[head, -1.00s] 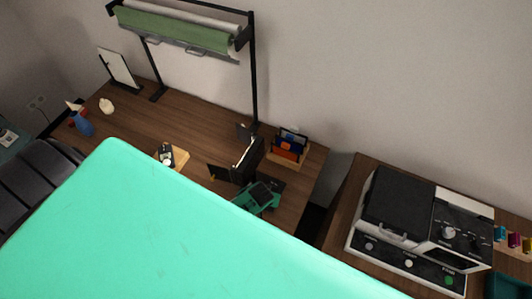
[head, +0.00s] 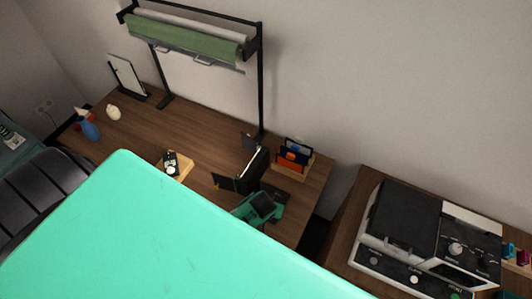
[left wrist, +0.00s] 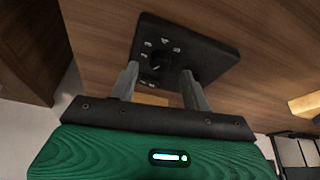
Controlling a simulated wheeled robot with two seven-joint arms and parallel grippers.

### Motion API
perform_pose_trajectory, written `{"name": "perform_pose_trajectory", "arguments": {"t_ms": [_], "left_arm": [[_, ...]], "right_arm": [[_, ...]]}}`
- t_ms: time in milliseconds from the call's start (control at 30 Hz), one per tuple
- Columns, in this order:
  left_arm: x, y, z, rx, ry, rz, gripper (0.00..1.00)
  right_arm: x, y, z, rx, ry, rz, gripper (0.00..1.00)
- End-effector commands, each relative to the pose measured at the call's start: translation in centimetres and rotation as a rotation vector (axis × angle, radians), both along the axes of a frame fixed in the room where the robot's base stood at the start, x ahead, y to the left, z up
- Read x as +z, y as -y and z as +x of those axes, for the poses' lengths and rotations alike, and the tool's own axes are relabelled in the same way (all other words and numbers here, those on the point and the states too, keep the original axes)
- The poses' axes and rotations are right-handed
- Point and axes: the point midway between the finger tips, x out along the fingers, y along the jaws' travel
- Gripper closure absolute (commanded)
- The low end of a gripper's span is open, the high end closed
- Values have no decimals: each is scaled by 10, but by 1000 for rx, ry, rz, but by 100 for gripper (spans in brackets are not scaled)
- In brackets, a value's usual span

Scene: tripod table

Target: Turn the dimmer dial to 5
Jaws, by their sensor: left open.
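The dimmer is a black plate (left wrist: 205,50) with pale numbers and a dark dial (left wrist: 157,66), seen in the left wrist view on a brown wood surface. My left gripper (left wrist: 159,72) is open, with its two grey fingers on either side of the dial in the picture. I cannot tell whether they touch it. The dial's setting is too small to read. In the head view my left gripper (head: 260,207) is by the table's front right part, and its fingertips are hard to make out. My right gripper is not in view.
The wooden table (head: 205,137) holds a dark upright stand (head: 256,165), a wooden organizer (head: 293,158), a small board (head: 181,172) and a blue spray bottle (head: 90,129). A black rack (head: 262,85) rises behind. A cooker (head: 400,215) stands right. My large teal part hides the lower left.

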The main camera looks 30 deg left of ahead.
Motion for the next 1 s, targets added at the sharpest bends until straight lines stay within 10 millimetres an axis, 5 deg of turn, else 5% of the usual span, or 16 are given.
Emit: {"name": "perform_pose_trajectory", "arguments": {"t_ms": [600,1000], "left_arm": [[87,9,-35,0,1,-1,52],[101,10,-41,0,0,0,52]], "right_arm": [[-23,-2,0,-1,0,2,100],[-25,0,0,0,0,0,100]]}}
